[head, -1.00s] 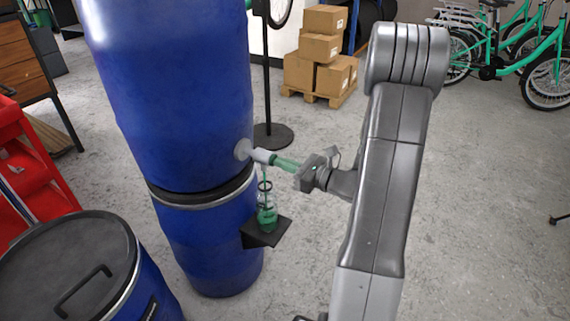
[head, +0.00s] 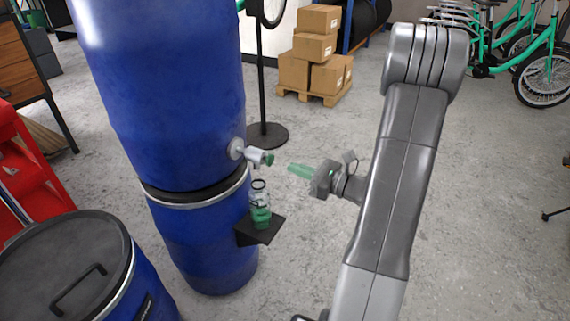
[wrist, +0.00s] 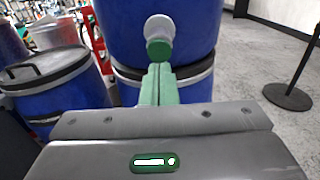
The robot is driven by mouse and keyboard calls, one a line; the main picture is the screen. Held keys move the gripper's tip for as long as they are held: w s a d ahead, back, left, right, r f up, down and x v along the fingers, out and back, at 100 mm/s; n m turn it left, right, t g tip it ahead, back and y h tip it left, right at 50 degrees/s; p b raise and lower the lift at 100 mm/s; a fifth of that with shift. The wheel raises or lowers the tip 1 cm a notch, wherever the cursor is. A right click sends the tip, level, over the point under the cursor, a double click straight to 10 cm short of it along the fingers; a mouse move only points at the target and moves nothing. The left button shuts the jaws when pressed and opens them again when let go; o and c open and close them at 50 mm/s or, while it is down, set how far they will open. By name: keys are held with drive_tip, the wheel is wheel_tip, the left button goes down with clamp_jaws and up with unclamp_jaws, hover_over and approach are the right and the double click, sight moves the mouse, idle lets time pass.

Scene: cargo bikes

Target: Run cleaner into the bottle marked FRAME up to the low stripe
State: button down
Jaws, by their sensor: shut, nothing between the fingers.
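A small clear bottle (head: 260,192) stands upright on a black shelf (head: 249,239) on the side of the lower blue drum. Green liquid fills its lower part; no marking or stripe can be read at this size. A grey tap (head: 254,154) with a green end (head: 270,159) sticks out of the upper blue drum (head: 170,90) above the bottle. No stream shows under it. My gripper (head: 291,169) is shut and empty, to the right of the tap and apart from it. In the wrist view, the closed green fingers (wrist: 160,67) point at the tap's green end (wrist: 158,49).
A lidded blue drum (head: 65,260) stands at the lower left, with a red cabinet (head: 30,165) behind it. A black stand base (head: 268,135) and stacked cardboard boxes (head: 315,55) are farther back.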

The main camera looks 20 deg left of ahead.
drive_tip(key=d, duration=0.7)
drive_tip(key=shift+s+p, duration=0.25)
drive_tip(key=shift+p, duration=0.05)
drive_tip(key=shift+d+f, duration=0.1)
